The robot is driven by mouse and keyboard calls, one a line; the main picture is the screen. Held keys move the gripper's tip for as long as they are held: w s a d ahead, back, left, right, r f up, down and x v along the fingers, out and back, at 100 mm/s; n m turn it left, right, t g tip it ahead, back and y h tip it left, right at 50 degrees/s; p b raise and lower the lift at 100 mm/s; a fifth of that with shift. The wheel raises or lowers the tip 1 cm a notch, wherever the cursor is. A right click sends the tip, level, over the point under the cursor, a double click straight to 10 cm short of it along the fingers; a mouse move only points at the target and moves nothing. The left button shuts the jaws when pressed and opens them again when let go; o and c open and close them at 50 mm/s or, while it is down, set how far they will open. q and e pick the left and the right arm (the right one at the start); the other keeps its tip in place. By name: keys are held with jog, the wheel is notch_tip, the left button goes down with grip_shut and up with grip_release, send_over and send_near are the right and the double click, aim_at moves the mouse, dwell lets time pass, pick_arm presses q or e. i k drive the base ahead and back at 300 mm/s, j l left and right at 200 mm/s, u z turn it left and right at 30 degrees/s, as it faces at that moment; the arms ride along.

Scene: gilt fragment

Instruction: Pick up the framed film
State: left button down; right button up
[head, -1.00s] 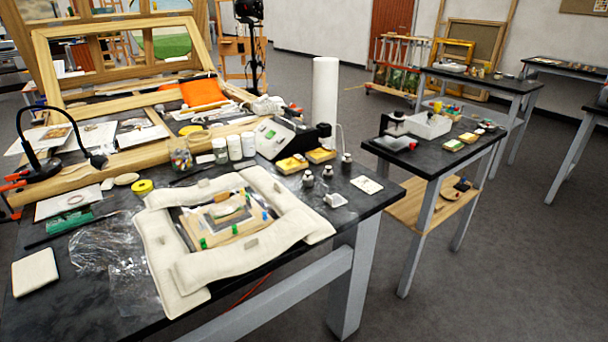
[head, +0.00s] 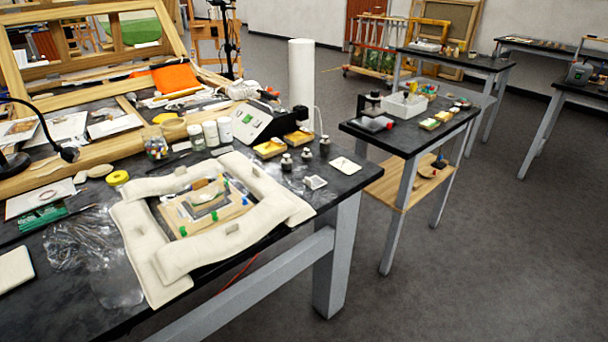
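Several padded cream cushions (head: 208,252) form a ring on the near end of the black workbench (head: 95,310). Inside the ring lies a pale wooden board (head: 228,221) with small green and blue pegs or clips on it. A small grey-edged piece with layered fragments lies on this board. I cannot tell whether it is the framed film, and no other thing is clearly a framed film. Crumpled clear plastic sheet (head: 80,243) lies left of the cushions. Neither of my grippers is in view.
Jars (head: 210,133), a grey device (head: 258,122), small yellow trays (head: 270,149) and a white roll (head: 301,75) stand behind the ring. A black lamp (head: 50,140) is at left. A second table (head: 405,143) stands right. Grey floor (head: 500,260) is open in front.

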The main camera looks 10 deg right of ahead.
aim_at(314, 182)
jog(key=i+l, duration=0.2)
jog(key=l, duration=0.15)
jog(key=i+l, duration=0.2)
jog(key=l, duration=0.15)
jog(key=i+l, duration=0.2)
jog(key=l, duration=0.15)
jog(key=i+l, duration=0.2)
jog(key=l, duration=0.15)
jog(key=j+u, duration=0.05)
